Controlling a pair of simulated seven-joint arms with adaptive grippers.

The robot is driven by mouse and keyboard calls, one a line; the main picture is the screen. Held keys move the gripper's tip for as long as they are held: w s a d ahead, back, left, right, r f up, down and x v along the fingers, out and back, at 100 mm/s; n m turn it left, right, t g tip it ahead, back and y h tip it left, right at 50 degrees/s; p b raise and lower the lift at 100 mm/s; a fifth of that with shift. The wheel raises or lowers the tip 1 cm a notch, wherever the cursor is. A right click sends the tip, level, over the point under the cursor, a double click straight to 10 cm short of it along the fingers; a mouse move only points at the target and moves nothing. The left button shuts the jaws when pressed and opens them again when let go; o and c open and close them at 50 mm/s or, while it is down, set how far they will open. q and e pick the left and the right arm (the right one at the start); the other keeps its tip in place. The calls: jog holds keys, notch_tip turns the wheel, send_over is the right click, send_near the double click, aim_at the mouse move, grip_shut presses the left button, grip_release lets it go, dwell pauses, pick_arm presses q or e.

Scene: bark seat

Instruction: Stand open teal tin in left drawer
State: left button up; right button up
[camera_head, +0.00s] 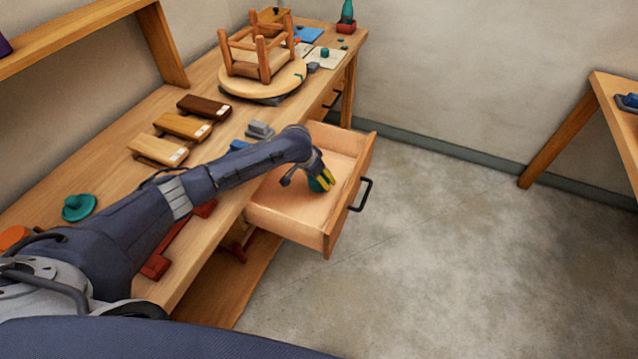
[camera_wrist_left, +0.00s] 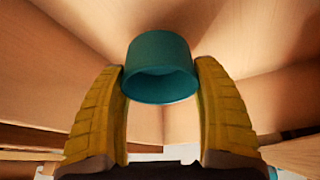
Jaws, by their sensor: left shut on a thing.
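My left gripper (camera_head: 324,178) reaches down into the open wooden drawer (camera_head: 289,222) at the front of the workbench. In the left wrist view the yellow fingers (camera_wrist_left: 160,105) are shut on the teal tin (camera_wrist_left: 160,62), one on each side. The tin is a short cylinder, with its dark opening towards the camera. In the head view the tin (camera_head: 316,185) is a small teal patch, mostly hidden by the fingers. I cannot tell whether it touches the drawer floor. My right gripper is not in view.
A round teal object (camera_head: 78,207) lies on the bench (camera_head: 110,190) at the left. Several wooden blocks (camera_head: 182,126) lie farther along it. A small stool (camera_head: 258,55) stands on a round board at the back. The drawer floor around the gripper looks clear.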

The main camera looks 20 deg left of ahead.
pick_arm(q)
jog(key=shift+f, duration=1.8)
jog(key=shift+f, duration=0.1)
jog(key=o, duration=1.4)
jog(key=shift+c, duration=0.2)
jog(key=v, duration=1.2)
